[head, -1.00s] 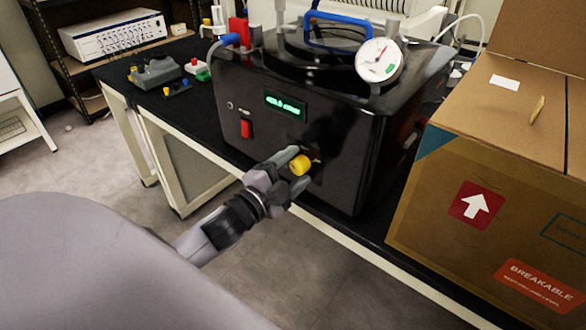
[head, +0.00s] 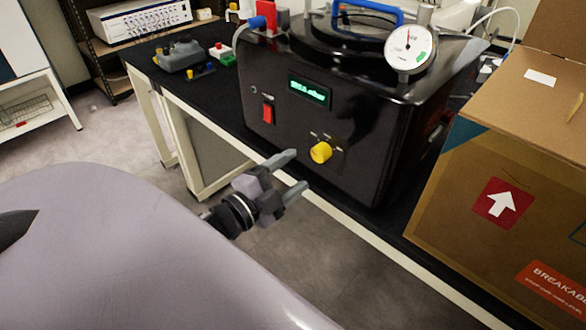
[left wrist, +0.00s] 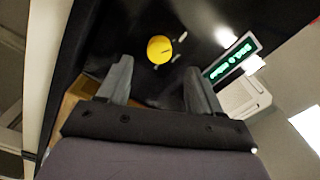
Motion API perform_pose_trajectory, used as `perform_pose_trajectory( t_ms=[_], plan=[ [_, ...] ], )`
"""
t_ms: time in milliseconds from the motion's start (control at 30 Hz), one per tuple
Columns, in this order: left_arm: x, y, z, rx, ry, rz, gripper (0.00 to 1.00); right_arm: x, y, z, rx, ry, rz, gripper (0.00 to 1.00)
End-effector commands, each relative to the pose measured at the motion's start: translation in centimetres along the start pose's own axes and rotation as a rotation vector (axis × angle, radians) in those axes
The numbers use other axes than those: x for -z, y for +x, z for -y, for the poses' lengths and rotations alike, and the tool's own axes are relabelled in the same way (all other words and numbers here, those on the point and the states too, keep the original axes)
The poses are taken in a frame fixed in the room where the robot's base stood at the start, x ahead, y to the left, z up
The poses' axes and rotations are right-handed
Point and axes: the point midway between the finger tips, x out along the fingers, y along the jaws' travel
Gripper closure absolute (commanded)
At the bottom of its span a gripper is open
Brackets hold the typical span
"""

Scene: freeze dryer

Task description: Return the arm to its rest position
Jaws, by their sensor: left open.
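My left gripper (head: 290,172) is open and empty, in front of the black freeze dryer (head: 365,135) and apart from it. The yellow knob (head: 320,152) on the dryer's front panel is up and to the right of the fingertips in the head view. In the left wrist view the open fingers (left wrist: 158,82) point toward the panel, with the yellow knob (left wrist: 159,49) beyond them, clear of both. A red switch (head: 267,112) and a lit green display (head: 310,91) are on the same panel. My right gripper is not in view.
A cardboard box (head: 490,165) stands on the table right of the dryer. A dial gauge (head: 409,48) and a blue handle (head: 368,13) are on top of the dryer. Small devices (head: 181,54) sit on the black tabletop at left. The floor before the table is free.

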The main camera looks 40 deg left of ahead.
Motion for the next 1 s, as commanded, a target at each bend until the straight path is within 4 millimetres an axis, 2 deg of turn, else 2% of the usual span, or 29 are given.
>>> perform_pose_trajectory(
  t_ms=[367, 467, 567, 667, 700, 800, 900, 1000],
  plan=[
    [0.0, 0.0, 0.0, 0.000, 0.000, 0.000, 0.35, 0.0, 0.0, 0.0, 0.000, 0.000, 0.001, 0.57],
    [-0.1, -0.1, -0.5, -0.013, -0.026, 0.011, 0.35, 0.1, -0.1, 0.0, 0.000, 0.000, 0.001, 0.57],
    [-0.8, -1.0, -3.5, -0.081, -0.165, 0.068, 0.35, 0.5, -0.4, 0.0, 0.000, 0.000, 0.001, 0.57],
    [-1.3, -3.0, -8.6, -0.192, -0.402, 0.174, 0.35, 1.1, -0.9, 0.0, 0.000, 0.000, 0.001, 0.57],
    [-1.3, -4.0, -10.8, -0.238, -0.504, 0.222, 0.35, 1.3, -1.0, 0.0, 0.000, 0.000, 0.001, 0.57],
    [-0.7, -6.7, -15.8, -0.337, -0.729, 0.339, 0.35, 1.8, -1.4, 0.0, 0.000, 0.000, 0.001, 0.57],
    [0.2, -9.0, -19.4, -0.407, -0.894, 0.431, 0.35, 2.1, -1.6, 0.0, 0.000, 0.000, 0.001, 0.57],
    [0.9, -10.4, -21.4, -0.447, -0.987, 0.486, 0.35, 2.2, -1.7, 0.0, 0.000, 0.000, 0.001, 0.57]
  ],
)
